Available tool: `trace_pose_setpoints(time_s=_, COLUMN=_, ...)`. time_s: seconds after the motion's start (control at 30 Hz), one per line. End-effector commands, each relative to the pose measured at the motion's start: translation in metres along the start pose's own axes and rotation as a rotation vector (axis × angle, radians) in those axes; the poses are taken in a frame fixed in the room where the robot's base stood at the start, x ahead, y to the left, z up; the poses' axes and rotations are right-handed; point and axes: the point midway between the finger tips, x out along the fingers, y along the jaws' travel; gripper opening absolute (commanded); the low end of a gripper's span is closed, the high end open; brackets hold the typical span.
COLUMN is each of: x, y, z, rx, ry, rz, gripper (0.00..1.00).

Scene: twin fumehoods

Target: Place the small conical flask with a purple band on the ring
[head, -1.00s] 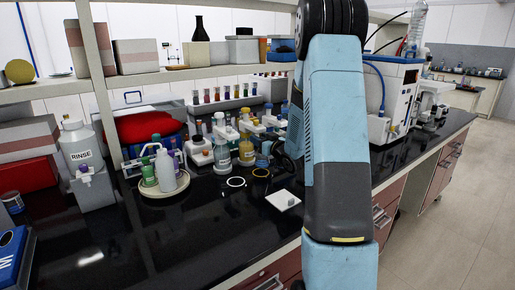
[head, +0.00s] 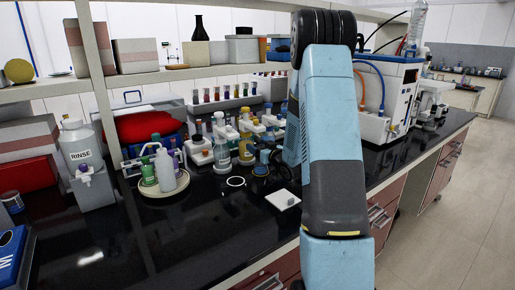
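A white ring (head: 236,182) lies flat on the black bench top. Near it, conical flasks stand in front of the racks: a clear one (head: 222,157) and one with a yellow band (head: 246,150). I cannot make out a purple band on any flask at this size. My gripper (head: 272,163) is a dark shape low over the bench, right of the yellow-banded flask and partly behind my blue arm. Its fingers are too small and dark to tell open from shut, or whether it holds anything.
A white square plate (head: 283,200) lies at the front right of the rings. A round tray (head: 163,189) with wash bottles stands left. Test-tube racks and coloured-top bottles crowd the back. A white instrument (head: 387,95) stands right. The front left bench is mostly clear.

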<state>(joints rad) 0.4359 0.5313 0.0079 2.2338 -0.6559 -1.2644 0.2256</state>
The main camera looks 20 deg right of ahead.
Motion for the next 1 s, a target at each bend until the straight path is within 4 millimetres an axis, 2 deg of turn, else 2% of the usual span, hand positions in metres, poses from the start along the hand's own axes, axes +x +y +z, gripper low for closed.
trace_pose_setpoints(time_s=0.27, x=0.0, y=-0.001, z=-0.002, rx=-0.001, ry=0.001, rz=-0.001, gripper=0.64)
trace_pose_setpoints(time_s=0.37, x=-0.006, y=0.0, z=-0.002, rx=0.0, ry=-0.001, rz=0.0, gripper=0.64)
trace_pose_setpoints(time_s=0.47, x=-0.02, y=0.0, z=-0.002, rx=0.0, ry=-0.001, rz=0.002, gripper=0.64)
trace_pose_setpoints(time_s=0.8, x=-0.085, y=0.0, z=-0.002, rx=0.0, ry=-0.001, rz=0.001, gripper=0.64)
trace_pose_setpoints(time_s=1.0, x=-0.11, y=-0.001, z=-0.002, rx=0.001, ry=-0.001, rz=-0.001, gripper=0.64)
